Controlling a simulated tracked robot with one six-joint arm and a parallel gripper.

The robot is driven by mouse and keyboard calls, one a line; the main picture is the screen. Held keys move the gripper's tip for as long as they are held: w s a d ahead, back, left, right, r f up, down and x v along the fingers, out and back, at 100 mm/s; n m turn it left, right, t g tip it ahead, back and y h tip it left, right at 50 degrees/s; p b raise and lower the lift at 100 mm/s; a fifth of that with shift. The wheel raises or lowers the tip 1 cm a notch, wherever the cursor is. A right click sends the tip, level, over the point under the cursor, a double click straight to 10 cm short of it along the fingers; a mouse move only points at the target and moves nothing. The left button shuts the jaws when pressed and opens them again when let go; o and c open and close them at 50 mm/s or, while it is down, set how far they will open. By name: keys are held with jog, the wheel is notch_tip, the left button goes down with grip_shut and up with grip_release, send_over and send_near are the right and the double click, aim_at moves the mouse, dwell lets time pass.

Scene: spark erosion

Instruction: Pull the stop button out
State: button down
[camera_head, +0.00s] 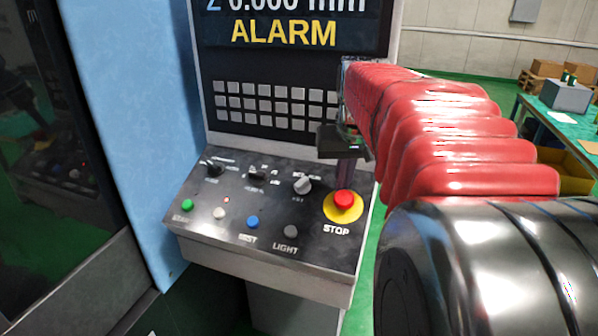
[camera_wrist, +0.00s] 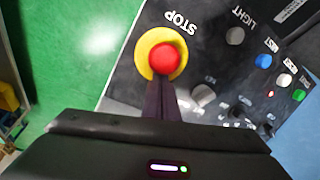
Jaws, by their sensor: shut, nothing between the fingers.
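The stop button (camera_head: 344,198) is a red mushroom head on a yellow ring, at the right end of the sloped control panel (camera_head: 205,241), above the word STOP. It also shows in the wrist view (camera_wrist: 164,59), at the upper middle. My gripper (camera_head: 345,184) comes down from above and behind the button, its fingers closed together and holding nothing. In the wrist view the closed fingertips (camera_wrist: 161,82) end right at the button's edge. I cannot tell whether they touch it. Whether the button is pressed in or out cannot be told.
Knobs such as the grey one (camera_head: 302,185) and the blue button (camera_head: 252,222) sit left of the stop button. A keypad (camera_head: 270,106) and a screen reading ALARM (camera_head: 285,33) rise behind. A green table (camera_head: 530,112) stands far right.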

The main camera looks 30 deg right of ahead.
aim_at(344, 200)
jog(key=shift+s+a+r, duration=0.45)
jog(key=shift+s+r, duration=0.05)
jog(key=shift+r, duration=0.2)
jog(key=shift+r, duration=0.1)
jog(key=v, duration=0.9)
jog(key=shift+r, duration=0.5)
jog(key=shift+w, duration=0.2)
jog(key=s+a+f+n+t+y, duration=0.1)
jog(key=s+a+f+n, duration=0.2)
jog(key=a+f, duration=0.7)
jog(key=s+a+f+n+t, duration=0.1)
jog(key=s+a+f+n, duration=0.1)
jog(key=s+a+f, duration=0.4)
jog(key=a+f, duration=0.4)
jog(key=a, duration=0.4)
jog(key=shift+s+f+n+y, duration=0.2)
jog(key=shift+n+y, duration=0.2)
dwell(0.4)
